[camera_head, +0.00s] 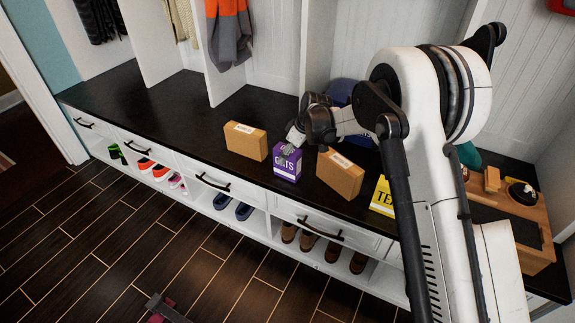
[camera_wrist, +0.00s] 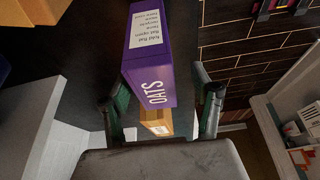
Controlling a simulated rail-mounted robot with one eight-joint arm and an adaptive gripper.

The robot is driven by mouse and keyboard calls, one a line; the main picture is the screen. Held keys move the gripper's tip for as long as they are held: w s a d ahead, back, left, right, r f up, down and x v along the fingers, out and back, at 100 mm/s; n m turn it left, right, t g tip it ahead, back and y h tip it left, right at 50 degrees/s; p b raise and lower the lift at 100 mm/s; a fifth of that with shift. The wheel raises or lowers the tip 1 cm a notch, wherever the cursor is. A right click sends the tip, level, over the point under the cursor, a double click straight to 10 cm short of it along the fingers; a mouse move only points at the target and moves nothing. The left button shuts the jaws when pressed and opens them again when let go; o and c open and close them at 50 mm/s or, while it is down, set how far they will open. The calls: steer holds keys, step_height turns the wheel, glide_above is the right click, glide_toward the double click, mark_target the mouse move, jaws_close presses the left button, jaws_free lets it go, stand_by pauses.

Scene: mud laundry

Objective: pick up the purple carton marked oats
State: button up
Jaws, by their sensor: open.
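The purple carton marked oats (camera_head: 287,168) stands upright on the dark bench top, between two tan boxes. In the wrist view the carton (camera_wrist: 150,75) shows its OATS lettering and a white text label. My gripper (camera_head: 289,152) is at the carton's top and hides part of it in the head view. In the wrist view my gripper (camera_wrist: 163,100) is open, with one finger on each side of the carton's near end. The left finger looks close to the carton, with a wider gap at the right one. I cannot tell whether either touches it.
Tan boxes stand left (camera_head: 246,141) and right (camera_head: 340,175) of the carton. A yellow box (camera_head: 382,197) is farther right, and a blue rounded thing (camera_head: 340,92) is behind. Shoes (camera_head: 308,239) fill cubbies below the drawers. The bench's left part (camera_head: 150,105) is clear.

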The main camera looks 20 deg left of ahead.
steer(key=shift+w+b+x, duration=0.2)
steer(key=shift+b+x, duration=0.35)
steer(key=shift+x, duration=0.8)
steer(key=shift+w+b+x, duration=0.15)
steer(key=shift+b+x, duration=0.35)
steer(key=shift+x, duration=0.85)
steer(key=c, duration=1)
